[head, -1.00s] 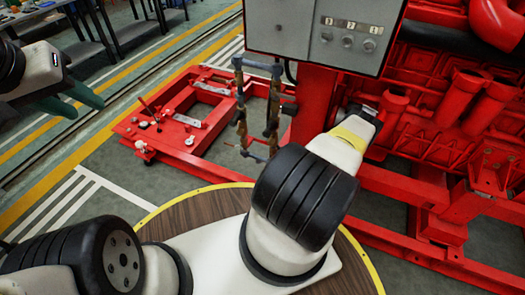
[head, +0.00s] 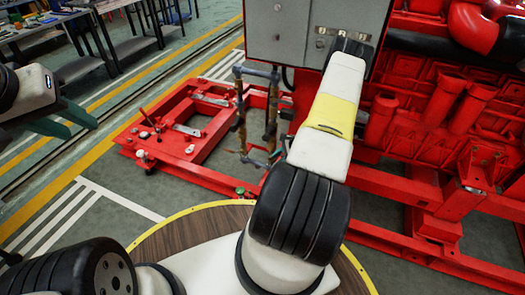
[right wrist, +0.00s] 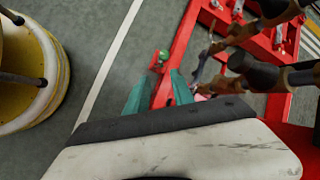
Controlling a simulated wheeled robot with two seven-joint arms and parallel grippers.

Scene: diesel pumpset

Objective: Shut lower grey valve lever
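The pipework (head: 241,115), brown-grey pipes with grey fittings, stands beside the red frame in the head view. In the right wrist view, its dark-jointed pipes (right wrist: 255,75) are at the upper right. A thin grey piece (right wrist: 203,64) beside them looks like a lever; I cannot tell whether it is the lower one or its setting. My right gripper (right wrist: 162,75) has its teal fingers apart, with nothing seen held, left of that piece. My left gripper (head: 72,120) is open and empty at the far left.
A grey control box (head: 290,30) is above the pipework, partly behind my right arm. The red engine (head: 430,130) fills the right side. A low red base frame (head: 190,165) lies on the floor. A small green-topped part (right wrist: 161,57) is just beyond my right fingertips.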

